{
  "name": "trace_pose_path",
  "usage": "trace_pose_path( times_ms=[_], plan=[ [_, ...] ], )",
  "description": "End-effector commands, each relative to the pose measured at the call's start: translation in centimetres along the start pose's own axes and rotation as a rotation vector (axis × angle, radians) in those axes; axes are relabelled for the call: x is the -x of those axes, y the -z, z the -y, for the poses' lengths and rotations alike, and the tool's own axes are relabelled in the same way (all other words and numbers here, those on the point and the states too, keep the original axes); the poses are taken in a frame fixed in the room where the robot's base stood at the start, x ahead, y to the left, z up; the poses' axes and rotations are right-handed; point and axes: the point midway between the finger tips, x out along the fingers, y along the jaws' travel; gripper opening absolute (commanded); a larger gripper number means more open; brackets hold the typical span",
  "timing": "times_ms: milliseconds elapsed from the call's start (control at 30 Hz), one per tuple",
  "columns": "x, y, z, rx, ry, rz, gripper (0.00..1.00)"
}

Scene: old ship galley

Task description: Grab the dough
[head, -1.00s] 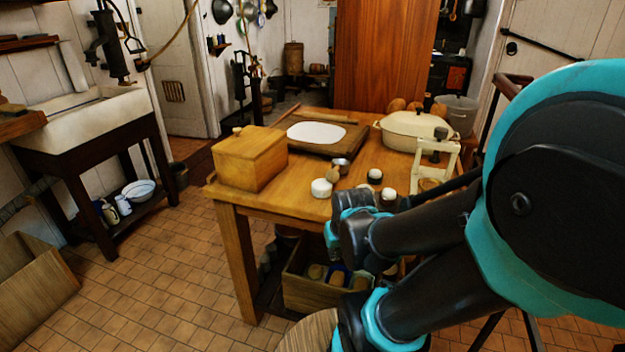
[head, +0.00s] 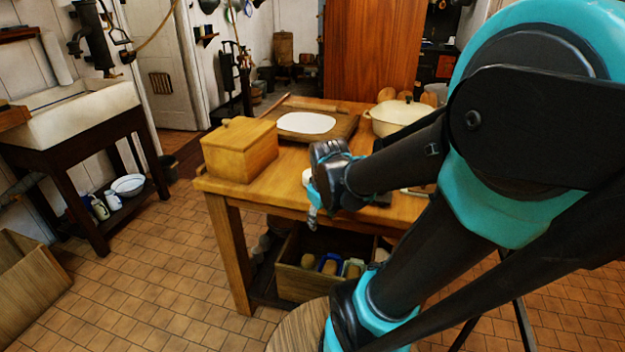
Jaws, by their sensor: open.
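My arm covers the right part of the table and the small items there.
A wooden box (head: 238,150) stands at the table's left corner. A cream pot (head: 400,115) with a lid stands right of the board. A crate (head: 302,283) with several items sits under the table. A white sink (head: 85,118) is on the left.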

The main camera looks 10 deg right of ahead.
Motion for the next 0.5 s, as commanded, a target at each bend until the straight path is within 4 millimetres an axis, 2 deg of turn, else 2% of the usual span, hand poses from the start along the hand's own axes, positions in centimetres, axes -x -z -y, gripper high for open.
trace_pose_path(
  times_ms=[33,267,500],
  plan=[
    [0.7,1.6,-0.7,0.095,-0.003,0.016,0.57],
    [4.1,7.7,-3.2,0.567,0.001,0.097,0.86],
    [8.1,13.8,-5.3,1.054,0.036,0.184,0.86]
  ],
)
